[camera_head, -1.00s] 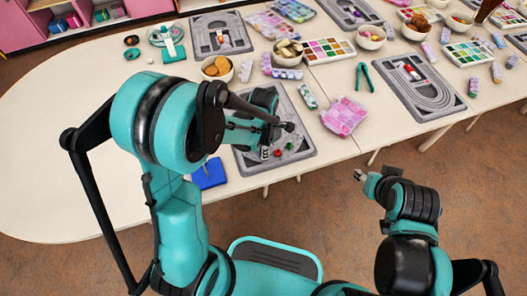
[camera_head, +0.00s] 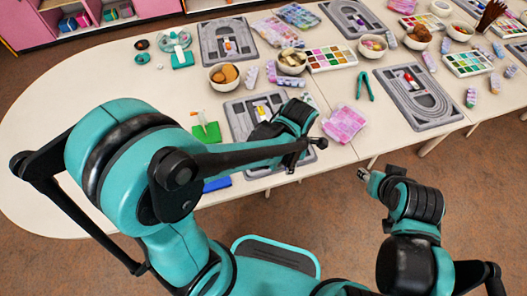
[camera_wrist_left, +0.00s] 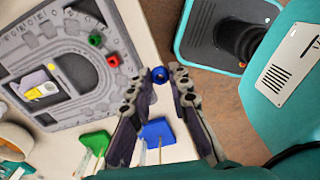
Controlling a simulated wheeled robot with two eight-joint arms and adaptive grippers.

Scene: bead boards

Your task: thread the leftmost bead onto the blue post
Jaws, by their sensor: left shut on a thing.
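In the left wrist view, my left gripper (camera_wrist_left: 159,72) is shut on a blue bead (camera_wrist_left: 159,75) at its fingertips. A red bead (camera_wrist_left: 113,61) and a green bead (camera_wrist_left: 96,39) sit apart on the grey bead board (camera_wrist_left: 65,108). The blue post's base (camera_wrist_left: 158,131) lies beyond the fingers, its thin post rising toward the bottom edge. In the head view, this blue base (camera_head: 217,184) is partly hidden by my left arm. My left gripper (camera_head: 318,144) is over the near right part of the board; its bead cannot be made out there. My right gripper (camera_head: 362,174) hangs off the table's front edge, its opening unclear.
A green base (camera_head: 207,132) with an upright post stands left of the board, behind the blue base. A bowl of cookies (camera_head: 223,77) stands behind it. A pink patterned pad (camera_head: 344,124) lies right of the board. The table's left end is fairly clear.

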